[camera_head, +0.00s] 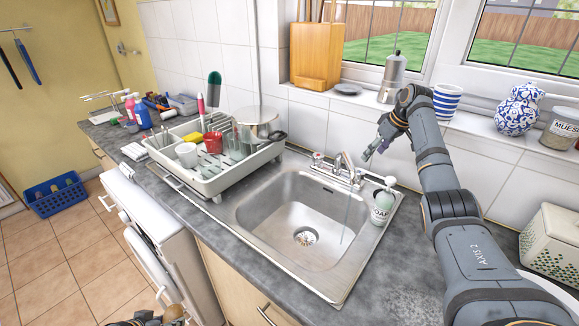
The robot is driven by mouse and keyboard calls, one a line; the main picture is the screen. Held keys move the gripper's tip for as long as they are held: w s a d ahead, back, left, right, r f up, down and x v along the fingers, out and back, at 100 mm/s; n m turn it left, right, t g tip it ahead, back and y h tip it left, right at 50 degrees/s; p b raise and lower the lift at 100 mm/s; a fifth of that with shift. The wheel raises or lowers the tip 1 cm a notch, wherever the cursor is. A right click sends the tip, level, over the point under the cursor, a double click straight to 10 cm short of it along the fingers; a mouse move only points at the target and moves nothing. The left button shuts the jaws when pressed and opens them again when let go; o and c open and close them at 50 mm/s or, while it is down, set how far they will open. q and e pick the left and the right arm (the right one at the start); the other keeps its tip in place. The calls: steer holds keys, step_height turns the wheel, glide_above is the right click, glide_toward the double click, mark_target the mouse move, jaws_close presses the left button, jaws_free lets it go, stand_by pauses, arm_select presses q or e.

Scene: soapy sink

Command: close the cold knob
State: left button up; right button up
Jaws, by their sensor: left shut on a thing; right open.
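The steel tap (346,164) stands at the back of the sink (240,212), with a knob at each end. The left knob (318,158) shows a reddish mark; the right knob (360,177) is small, and I take it as the cold knob. A thin stream of water (347,218) falls into the basin. My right gripper (373,150) is open, above and slightly right of the right knob, apart from it. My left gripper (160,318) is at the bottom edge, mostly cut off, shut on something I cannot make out.
A soap bottle (382,207) stands at the sink's right back corner, close to the right knob. A dish rack (212,184) with dishes fills the left side. A moka pot (392,78) and a striped cup (446,100) stand on the sill behind my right arm.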

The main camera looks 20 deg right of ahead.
mark_target(360, 172)
arm_select(q)
steer(key=shift+d+r+p, duration=0.1)
steer(key=shift+r+p, duration=0.2)
steer(key=shift+r, duration=0.1)
arm_select(e)
steer(key=x, duration=0.9)
steer(key=shift+d+f, duration=0.1)
steer(key=shift+f, duration=0.05)
steer(key=shift+w+f, duration=0.25)
steer(key=shift+f, duration=0.4)
steer(key=shift+c, duration=0.4)
